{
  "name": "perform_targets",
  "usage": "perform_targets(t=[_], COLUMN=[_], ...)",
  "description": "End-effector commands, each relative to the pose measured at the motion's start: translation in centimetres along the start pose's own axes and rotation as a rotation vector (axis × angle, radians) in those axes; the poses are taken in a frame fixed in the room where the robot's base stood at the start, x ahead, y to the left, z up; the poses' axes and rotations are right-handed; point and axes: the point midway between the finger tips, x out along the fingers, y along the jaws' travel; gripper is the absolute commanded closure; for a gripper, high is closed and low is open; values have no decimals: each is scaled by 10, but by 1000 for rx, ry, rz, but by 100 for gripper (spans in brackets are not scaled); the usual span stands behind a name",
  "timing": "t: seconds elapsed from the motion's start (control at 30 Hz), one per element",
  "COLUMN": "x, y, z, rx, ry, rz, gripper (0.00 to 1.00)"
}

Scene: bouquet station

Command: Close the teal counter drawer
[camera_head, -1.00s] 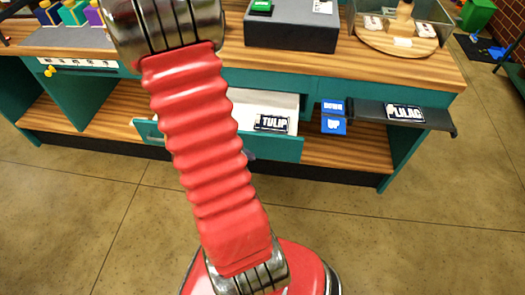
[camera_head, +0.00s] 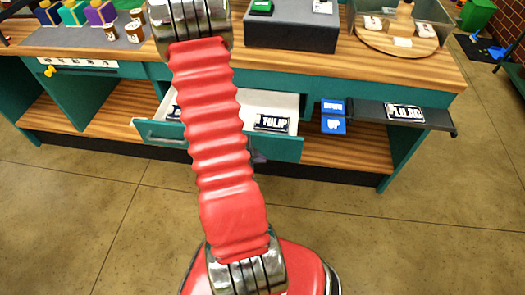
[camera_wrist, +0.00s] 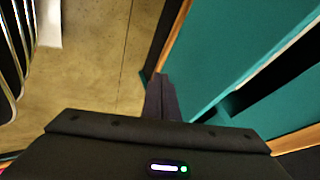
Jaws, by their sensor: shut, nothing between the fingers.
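The teal counter drawer (camera_head: 285,148) stands pulled out from the counter, with its white inside showing. A dark card marked TULIP (camera_head: 271,123) lies in it at the right, and another dark card (camera_head: 174,112) shows at the left. My red arm crosses in front of the drawer's middle. In the wrist view my gripper (camera_wrist: 160,82) is shut and empty, its fingers together beside teal panels. A small dark part by the drawer front in the head view may belong to it. I cannot tell whether the fingers touch the drawer.
A dark tray (camera_head: 430,117) with a card sticks out at the counter's right. Blue UP and DOWN signs (camera_head: 333,117) are beside it. The wooden counter top (camera_head: 400,69) carries a grey box (camera_head: 292,29) and a round wooden stand (camera_head: 394,42). The floor in front is clear.

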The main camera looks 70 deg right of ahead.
Motion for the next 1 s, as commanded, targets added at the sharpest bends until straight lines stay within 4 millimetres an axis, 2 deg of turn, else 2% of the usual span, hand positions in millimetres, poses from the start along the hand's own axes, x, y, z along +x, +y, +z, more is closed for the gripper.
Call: perform_targets(t=[0.07, 0.2, 0.4, 0.7, 0.73, 1.0], x=[9, 18, 26, 26, 23, 28], y=[1, -18, -33, -35, -30, -39], z=[0, 0, 0, 0, 1, 2], rx=[0, 3, 1, 0, -3, -4], ry=[1, 0, 0, 0, -1, -2], rz=[3, -1, 0, 1, 1, -2], gripper=[100, 100, 100, 100, 100, 100])
